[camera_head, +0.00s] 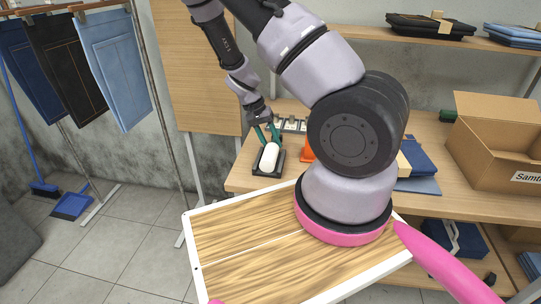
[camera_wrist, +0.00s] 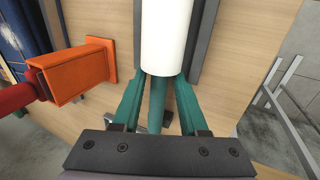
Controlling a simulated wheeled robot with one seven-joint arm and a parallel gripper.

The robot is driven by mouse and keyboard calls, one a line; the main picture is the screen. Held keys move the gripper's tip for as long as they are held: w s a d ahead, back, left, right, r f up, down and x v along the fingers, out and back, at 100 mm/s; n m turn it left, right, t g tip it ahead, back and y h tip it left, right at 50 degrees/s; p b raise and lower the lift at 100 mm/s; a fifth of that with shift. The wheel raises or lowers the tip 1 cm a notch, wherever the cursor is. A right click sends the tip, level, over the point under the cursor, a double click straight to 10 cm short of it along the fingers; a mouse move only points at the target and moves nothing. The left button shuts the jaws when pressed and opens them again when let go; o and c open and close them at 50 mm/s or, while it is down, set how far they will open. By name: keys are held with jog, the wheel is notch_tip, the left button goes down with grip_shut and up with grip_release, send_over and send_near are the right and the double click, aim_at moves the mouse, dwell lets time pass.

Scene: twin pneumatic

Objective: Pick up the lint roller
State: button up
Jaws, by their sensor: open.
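The lint roller (camera_head: 270,156) has a white cylinder and lies in a dark tray (camera_head: 258,171) near the front left of the wooden table. In the wrist view, its white roll (camera_wrist: 167,38) is at the top centre, and a teal handle (camera_wrist: 157,100) runs back from it. My gripper (camera_head: 267,138) is at the handle end of the roller, with green fingers. In the wrist view, my gripper (camera_wrist: 160,80) is open, one finger on each side of the handle. A gap shows between handle and fingers. The fingertips reach close to the near end of the white roll, which partly hides them.
An orange object (camera_wrist: 80,75) stands on the table beside the tray; it shows in the head view (camera_head: 307,149), partly behind my arm. An open cardboard box (camera_head: 485,148) and folded blue cloth (camera_head: 417,157) are to the right.

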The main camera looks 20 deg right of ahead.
grip_shut()
jog(key=shift+r, duration=0.1)
notch_tip(320, 180, up, 10)
dwell(0.4)
jog(key=c, duration=0.6)
grip_release()
jog(key=shift+w, duration=0.15)
grip_shut()
